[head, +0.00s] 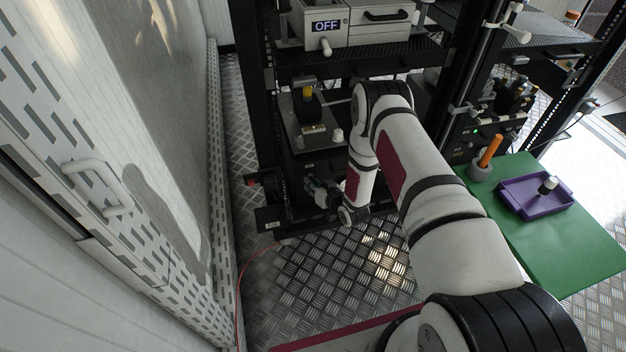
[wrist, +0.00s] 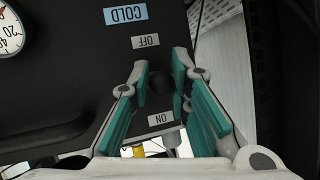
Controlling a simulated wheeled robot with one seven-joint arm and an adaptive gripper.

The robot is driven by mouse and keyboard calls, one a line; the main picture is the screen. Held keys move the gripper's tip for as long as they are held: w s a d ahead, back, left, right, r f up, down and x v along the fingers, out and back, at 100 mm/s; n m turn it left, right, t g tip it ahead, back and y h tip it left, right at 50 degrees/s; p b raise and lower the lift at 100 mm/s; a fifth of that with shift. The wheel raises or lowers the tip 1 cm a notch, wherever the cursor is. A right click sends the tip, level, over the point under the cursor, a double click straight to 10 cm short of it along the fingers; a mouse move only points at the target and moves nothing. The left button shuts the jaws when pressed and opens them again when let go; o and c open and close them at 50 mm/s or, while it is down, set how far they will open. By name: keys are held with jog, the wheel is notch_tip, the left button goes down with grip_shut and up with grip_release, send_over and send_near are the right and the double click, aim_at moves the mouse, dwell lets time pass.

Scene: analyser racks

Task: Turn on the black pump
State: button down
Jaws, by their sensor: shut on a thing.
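A black panel (wrist: 80,75) fills much of the wrist view, with a blue COLD label (wrist: 126,14), an OFF label (wrist: 146,41) and an ON label (wrist: 160,118), all upside down. A dark round knob (wrist: 159,86) sits between OFF and ON. My gripper (wrist: 162,72) is shut on this knob, its teal pads on either side. In the head view my gripper (head: 320,190) is low at the rack's front, and the knob is hidden there. I cannot tell whether this panel belongs to the black pump.
A round gauge (wrist: 10,30) is at the panel's left edge. Above in the rack, a white unit's display reads OFF (head: 326,27). A green table (head: 570,245) with a purple tray (head: 515,200) stands at right. A white wall panel (head: 110,150) bounds the left.

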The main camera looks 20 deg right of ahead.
jog(key=shift+w+a+r+m+g+p, duration=0.15)
jog(key=shift+r+g+p, duration=0.15)
jog(key=shift+g, duration=0.45)
jog(key=shift+d+r+m+g+p, duration=0.1)
jog(key=shift+r+g+p, duration=0.2)
jog(key=shift+g, duration=0.4)
jog(key=shift+w+a+r+m+g+p, duration=0.15)
jog(key=shift+r+g+p, duration=0.15)
jog(key=shift+g, duration=0.45)
jog(key=shift+d, duration=0.1)
jog(key=c, duration=1.5)
grip_release()
jog(key=shift+o, duration=0.2)
jog(key=shift+s, duration=0.1)
jog(key=shift+s+d+r, duration=0.15)
jog(key=shift+r, duration=0.05)
jog(key=v, duration=1.1)
jog(key=shift+r, duration=0.35)
